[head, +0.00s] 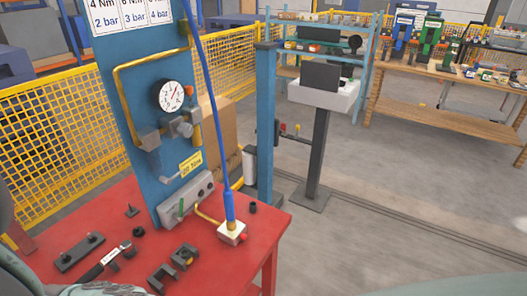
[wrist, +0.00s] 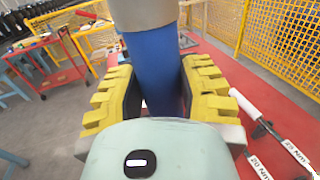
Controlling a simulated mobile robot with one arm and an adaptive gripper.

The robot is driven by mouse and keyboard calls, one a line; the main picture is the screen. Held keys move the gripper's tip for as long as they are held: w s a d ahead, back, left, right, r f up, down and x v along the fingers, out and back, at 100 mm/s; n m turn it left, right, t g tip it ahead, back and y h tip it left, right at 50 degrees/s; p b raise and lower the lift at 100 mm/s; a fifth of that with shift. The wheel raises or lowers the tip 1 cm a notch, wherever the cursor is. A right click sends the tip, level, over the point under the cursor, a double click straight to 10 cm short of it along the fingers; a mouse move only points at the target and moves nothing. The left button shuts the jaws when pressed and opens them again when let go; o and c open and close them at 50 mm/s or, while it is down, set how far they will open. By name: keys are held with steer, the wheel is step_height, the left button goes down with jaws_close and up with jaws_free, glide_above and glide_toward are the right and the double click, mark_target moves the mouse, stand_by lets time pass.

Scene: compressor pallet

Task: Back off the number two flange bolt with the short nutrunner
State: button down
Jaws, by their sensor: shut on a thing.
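In the wrist view my gripper (wrist: 157,88) has its yellow ribbed fingers on both sides of a thick blue cylinder (wrist: 155,62) with a grey metal end (wrist: 142,12). It is shut on this cylinder, which looks like a tool body; I see no label saying whether it is the short nutrunner. Two tools lie beyond on the red table: one marked 25 Nm (wrist: 296,152) and one marked 20 Nm (wrist: 257,167). In the head view my gripper does not show. I can make out no flange or numbered bolt in either view.
The red table (head: 118,205) carries a blue panel with a pressure gauge (head: 171,96). A blue hose (head: 212,110) hangs to a white block (head: 232,233). Dark holders (head: 185,256) and a labelled tool (head: 110,257) lie in front. Open floor (head: 400,210) is right of the table.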

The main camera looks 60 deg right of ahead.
steer(key=shift+f+b, duration=0.1)
steer(key=shift+b, duration=0.4)
steer(key=shift+f+b, duration=0.3)
steer(key=shift+b, duration=0.15)
step_height(320, 180, down, 4)
steer(key=b, duration=0.5)
steer(key=shift+f+b, duration=1.1)
steer(key=shift+b, duration=0.7)
stand_by(0.4)
steer(key=shift+w+f, duration=0.2)
steer(key=shift+f, duration=0.2)
stand_by(1.1)
steer(key=shift+s+r+p, duration=0.2)
steer(key=shift+r+p, duration=0.15)
steer(key=shift+r, duration=0.7)
steer(key=shift+r+p, duration=0.75)
steer(key=shift+r, duration=0.95)
